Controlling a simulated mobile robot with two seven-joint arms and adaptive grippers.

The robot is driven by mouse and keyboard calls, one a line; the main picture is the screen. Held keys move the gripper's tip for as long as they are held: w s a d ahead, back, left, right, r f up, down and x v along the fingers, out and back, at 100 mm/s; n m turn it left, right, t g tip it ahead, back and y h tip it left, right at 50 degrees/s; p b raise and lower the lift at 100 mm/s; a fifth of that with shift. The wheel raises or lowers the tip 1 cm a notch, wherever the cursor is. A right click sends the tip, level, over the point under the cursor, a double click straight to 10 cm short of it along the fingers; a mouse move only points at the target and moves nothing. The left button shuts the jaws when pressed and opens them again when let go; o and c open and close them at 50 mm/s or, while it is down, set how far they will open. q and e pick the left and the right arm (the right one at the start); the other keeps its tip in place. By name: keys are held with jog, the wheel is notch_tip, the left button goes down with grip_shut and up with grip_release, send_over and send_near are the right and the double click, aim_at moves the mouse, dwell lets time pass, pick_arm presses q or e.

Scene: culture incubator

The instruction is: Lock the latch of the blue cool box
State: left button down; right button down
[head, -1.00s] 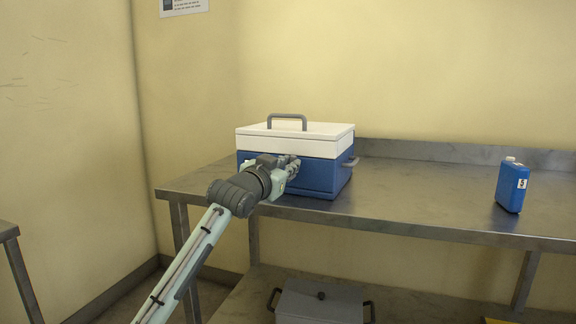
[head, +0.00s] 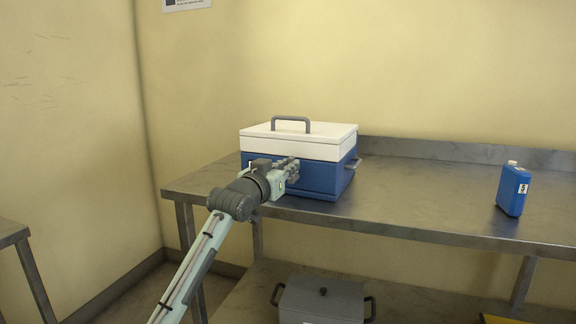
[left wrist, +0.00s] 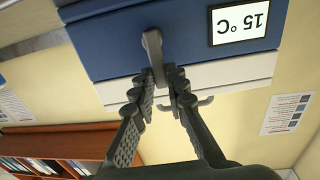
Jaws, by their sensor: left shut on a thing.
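The blue cool box (head: 318,180) stands on the steel table with its white lid (head: 300,140) closed on top. It also shows upside down in the left wrist view (left wrist: 115,45), with a "15 °C" label on its front. A grey latch (left wrist: 153,48) shows on the front face there. My left gripper (head: 293,166) is at the front of the box. In the left wrist view its fingers (left wrist: 163,82) are closed around the end of the latch, whose tip is partly hidden between them. My right gripper is not in view.
A blue bottle (head: 513,190) with a white cap stands on the right of the steel table (head: 420,205). A grey lidded container (head: 320,300) is on the lower shelf. The tabletop between box and bottle is clear. A wall stands close behind.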

pick_arm(q)
jog(key=c, duration=1.5)
grip_release()
jog(key=shift+c, duration=0.2)
jog(key=v, duration=1.2)
